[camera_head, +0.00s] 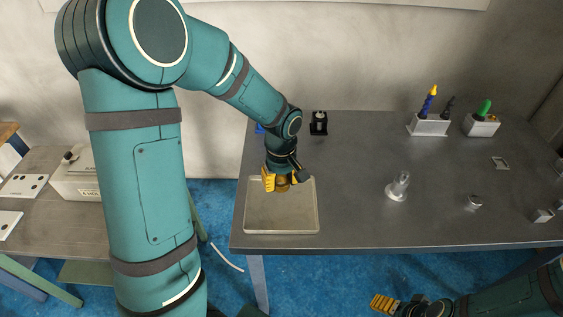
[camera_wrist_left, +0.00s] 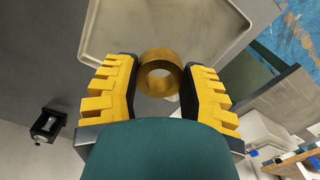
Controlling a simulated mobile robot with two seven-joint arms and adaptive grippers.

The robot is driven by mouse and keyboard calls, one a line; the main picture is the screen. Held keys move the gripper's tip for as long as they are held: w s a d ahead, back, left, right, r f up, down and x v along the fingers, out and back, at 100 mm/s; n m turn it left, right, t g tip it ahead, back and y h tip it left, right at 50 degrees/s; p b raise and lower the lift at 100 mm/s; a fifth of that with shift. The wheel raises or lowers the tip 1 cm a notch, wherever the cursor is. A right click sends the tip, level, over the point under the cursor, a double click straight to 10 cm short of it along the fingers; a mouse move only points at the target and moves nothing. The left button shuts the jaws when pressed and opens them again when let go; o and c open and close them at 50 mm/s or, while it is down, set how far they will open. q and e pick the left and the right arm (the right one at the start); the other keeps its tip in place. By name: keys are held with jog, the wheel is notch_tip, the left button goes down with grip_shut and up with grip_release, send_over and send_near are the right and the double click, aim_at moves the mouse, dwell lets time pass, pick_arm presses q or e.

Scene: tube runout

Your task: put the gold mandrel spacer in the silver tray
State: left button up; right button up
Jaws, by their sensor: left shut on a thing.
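The gold mandrel spacer (camera_wrist_left: 158,57) is a thick ring with an open hole, and it sits between the yellow fingers of my left gripper (camera_head: 280,181). My left gripper is shut on it. In the head view the spacer is small and partly hidden by the fingers. The silver tray (camera_head: 265,221) is a shallow square tray at the table's front left. The gripper and spacer are over its far part; the wrist view shows the tray's rim (camera_wrist_left: 93,45) beyond the spacer. My right gripper (camera_head: 384,303) is at the bottom edge, its finger opening unclear.
A small black fixture (camera_head: 318,123) stands behind the tray. A clear upright piece (camera_head: 398,187) and a small metal part (camera_head: 473,203) stand to the right. Two holders with coloured items (camera_head: 430,125) (camera_head: 482,125) are at the back right. The table between tray and clear piece is free.

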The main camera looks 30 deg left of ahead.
pick_arm(q)
jog(key=shift+w+a+r, duration=0.1)
jog(key=shift+w, duration=0.15)
dwell(0.3)
notch_tip(320, 180, down, 5)
jog(key=b, duration=0.4)
jog(key=shift+f+b, duration=0.55)
jog(key=shift+f, duration=0.15)
jog(key=o, duration=1.2)
